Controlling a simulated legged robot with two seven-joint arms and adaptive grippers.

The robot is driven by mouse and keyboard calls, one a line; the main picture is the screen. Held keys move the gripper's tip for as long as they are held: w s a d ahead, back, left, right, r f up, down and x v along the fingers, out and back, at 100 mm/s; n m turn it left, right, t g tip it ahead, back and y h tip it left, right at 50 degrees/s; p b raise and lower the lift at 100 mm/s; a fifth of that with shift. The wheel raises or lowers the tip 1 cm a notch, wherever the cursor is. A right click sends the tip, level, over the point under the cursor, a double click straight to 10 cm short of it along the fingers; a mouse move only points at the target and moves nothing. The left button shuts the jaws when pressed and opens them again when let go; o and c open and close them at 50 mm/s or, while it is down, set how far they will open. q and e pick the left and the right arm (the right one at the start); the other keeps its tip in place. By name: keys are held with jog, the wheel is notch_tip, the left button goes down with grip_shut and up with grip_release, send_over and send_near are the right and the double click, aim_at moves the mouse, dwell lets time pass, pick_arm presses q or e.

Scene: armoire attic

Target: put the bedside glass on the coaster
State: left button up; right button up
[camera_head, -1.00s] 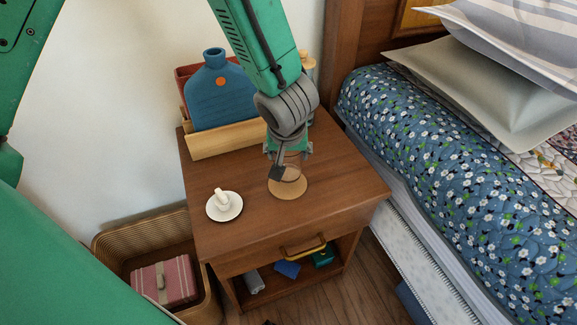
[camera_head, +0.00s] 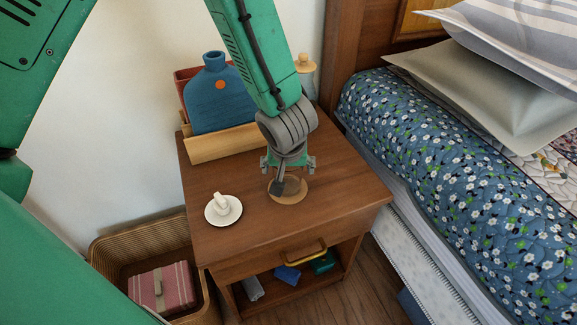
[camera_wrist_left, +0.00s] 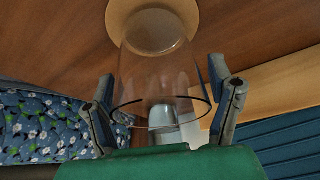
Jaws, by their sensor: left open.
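The clear bedside glass (camera_wrist_left: 160,70) stands upright with its base on the round tan coaster (camera_head: 300,192) on the nightstand. In the left wrist view the coaster (camera_wrist_left: 124,14) shows around the glass's base, and the wide dark-edged rim is nearest the camera. My left gripper (camera_head: 288,170) is above the coaster. In the left wrist view its fingers (camera_wrist_left: 163,100) are spread on either side of the glass, with gaps to its wall. In the head view the glass is mostly hidden by the gripper. My right gripper is not in view.
A white saucer (camera_head: 232,216) with a small white item (camera_head: 221,202) stands left of the coaster. A wooden holder (camera_head: 225,144) with a blue bottle (camera_head: 220,98) stands behind. The bed (camera_head: 440,150) is on the right, a wicker basket (camera_head: 115,243) at lower left. The nightstand's right front is clear.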

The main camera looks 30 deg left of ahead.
pick_arm(q)
jog(key=shift+r, duration=0.3)
jog(key=p+v, duration=0.3)
jog(key=v, duration=0.8)
jog(key=shift+s+r, duration=0.2)
jog(key=shift+r, duration=0.1)
jog(key=shift+d+f, duration=0.1)
